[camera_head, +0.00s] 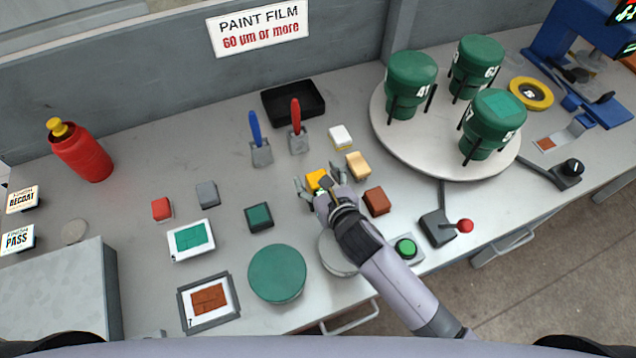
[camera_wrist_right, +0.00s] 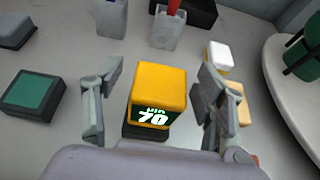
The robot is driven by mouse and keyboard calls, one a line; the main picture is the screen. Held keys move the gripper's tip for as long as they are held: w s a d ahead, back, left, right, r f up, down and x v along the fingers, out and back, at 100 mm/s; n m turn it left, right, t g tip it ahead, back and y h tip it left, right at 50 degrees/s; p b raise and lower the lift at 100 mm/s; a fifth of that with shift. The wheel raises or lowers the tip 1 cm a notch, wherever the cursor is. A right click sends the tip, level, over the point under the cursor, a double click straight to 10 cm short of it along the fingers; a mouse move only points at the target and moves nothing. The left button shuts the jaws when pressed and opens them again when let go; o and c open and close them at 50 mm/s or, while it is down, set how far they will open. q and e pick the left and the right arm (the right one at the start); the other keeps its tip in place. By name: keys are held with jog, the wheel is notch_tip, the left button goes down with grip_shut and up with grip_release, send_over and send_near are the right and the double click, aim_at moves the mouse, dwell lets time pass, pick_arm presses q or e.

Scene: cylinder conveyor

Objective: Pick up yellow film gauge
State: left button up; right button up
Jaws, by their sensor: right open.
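The yellow film gauge (camera_head: 316,178) is a small yellow block on the grey table, partly hidden by my right gripper in the head view. In the right wrist view the gauge (camera_wrist_right: 158,88) shows a dark display reading 70 on its near face. My right gripper (camera_head: 318,186) is open, and its fingers (camera_wrist_right: 155,90) stand on either side of the gauge with a gap on each side. My left gripper is not in view.
A tan block (camera_head: 358,166), a brown block (camera_head: 377,201) and a white block (camera_head: 341,138) sit close by on the right. A green block (camera_head: 259,217) is at the left. A round turntable (camera_head: 440,160) carries green cans. A green button (camera_head: 405,248) is near the front.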

jog(key=c, duration=1.2)
jog(key=shift+c, duration=0.5)
jog(key=shift+r, duration=0.15)
